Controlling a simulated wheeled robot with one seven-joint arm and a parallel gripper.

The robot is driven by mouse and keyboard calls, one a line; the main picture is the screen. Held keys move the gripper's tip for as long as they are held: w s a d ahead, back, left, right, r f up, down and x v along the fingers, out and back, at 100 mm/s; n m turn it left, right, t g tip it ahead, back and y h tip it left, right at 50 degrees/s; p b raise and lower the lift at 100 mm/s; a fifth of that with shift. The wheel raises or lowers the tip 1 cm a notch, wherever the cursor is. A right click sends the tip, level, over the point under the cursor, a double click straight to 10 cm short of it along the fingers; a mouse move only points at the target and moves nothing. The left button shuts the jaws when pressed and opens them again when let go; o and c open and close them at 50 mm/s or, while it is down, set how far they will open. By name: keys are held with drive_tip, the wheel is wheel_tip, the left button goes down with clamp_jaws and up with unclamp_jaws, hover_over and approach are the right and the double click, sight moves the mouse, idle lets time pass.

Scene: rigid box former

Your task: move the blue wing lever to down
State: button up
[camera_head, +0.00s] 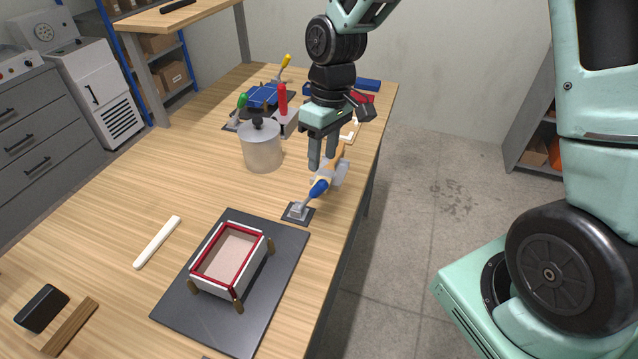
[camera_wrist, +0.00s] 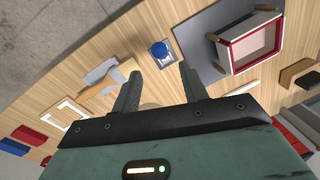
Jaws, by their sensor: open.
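The blue wing lever (camera_head: 318,189) has a blue grip on a grey shaft, tilted up and to the right from a small dark base plate (camera_head: 297,213) near the table's right edge. In the wrist view the blue grip (camera_wrist: 159,50) shows beyond the fingertips, roughly between them. My gripper (camera_head: 322,168) is open and points down, a little above and behind the blue grip in the head view. Its open fingers (camera_wrist: 158,75) also show in the wrist view, with nothing held. I see no contact with the lever.
A box with a red rim (camera_head: 205,262) stands on a dark mat (camera_head: 186,306) in front of the lever. A metal pot (camera_head: 262,150) stands left of my gripper. A clear and orange tool (camera_head: 334,172) lies close behind the lever. Green, red and yellow handles stand farther back.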

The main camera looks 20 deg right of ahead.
sight(319, 186)
drive_tip(key=f, duration=0.3)
drive_tip(key=a+f, duration=0.1)
drive_tip(key=f, duration=0.4)
drive_tip(key=shift+s+a+f+p, duration=0.15)
drive_tip(key=shift+s+f+p, duration=0.2)
drive_tip(key=shift+f+p, duration=0.05)
clamp_jaws()
